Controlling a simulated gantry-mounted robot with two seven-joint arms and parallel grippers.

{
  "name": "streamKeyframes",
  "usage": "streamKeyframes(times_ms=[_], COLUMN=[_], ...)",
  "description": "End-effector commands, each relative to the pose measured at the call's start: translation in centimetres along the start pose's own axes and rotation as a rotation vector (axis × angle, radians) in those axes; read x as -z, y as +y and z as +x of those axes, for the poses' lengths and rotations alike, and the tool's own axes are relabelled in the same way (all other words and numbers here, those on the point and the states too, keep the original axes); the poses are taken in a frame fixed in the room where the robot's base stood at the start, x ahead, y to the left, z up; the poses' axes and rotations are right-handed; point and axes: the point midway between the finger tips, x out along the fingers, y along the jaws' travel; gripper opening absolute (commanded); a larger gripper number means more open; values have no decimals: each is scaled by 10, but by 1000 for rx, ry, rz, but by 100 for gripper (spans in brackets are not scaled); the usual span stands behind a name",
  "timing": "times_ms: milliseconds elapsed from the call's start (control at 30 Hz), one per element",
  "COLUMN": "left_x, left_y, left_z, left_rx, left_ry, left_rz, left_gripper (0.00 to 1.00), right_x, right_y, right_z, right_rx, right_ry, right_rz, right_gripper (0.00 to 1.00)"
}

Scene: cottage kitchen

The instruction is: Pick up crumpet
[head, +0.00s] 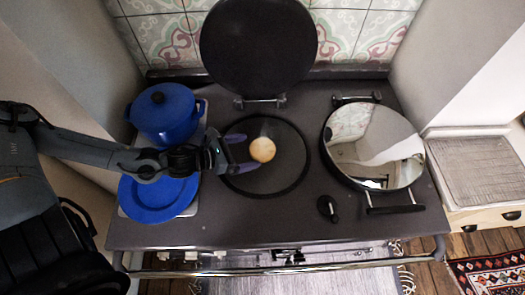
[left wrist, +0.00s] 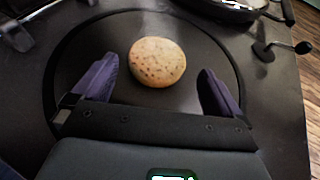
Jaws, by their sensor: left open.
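The crumpet (head: 263,149) is round and golden, lying flat on the dark round hotplate (head: 265,186) of the range. It shows pitted on top in the left wrist view (left wrist: 157,62). My left gripper (head: 240,153) reaches in from the left, just left of the crumpet. Its two purple fingers (left wrist: 160,85) are spread wide in the left wrist view, with the crumpet ahead of and between their line, apart from both. Nothing is between the fingers. My right gripper is not in view.
A raised black lid (head: 258,45) stands behind the hotplate. A closed shiny lid (head: 373,146) covers the right plate. A blue pot (head: 165,113) and blue plate (head: 158,197) sit to the left, close to my left arm. The range front is mostly clear.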

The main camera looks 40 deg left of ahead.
Motion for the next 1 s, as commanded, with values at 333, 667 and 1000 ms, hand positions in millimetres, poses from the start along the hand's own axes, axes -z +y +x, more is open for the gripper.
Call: streamKeyframes(times_ms=[333, 667, 1000], left_x=[4, 4, 4], left_y=[2, 2, 2], left_z=[30, 52, 52], left_rx=[-2, 0, 0], left_ry=[-6, -1, 1], left_rz=[-3, 0, 0], left_gripper=[100, 100, 88], right_x=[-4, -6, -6], right_y=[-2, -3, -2], right_z=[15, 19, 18], right_rx=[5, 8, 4], right_ry=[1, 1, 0], right_rz=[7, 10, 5], right_gripper=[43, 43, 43])
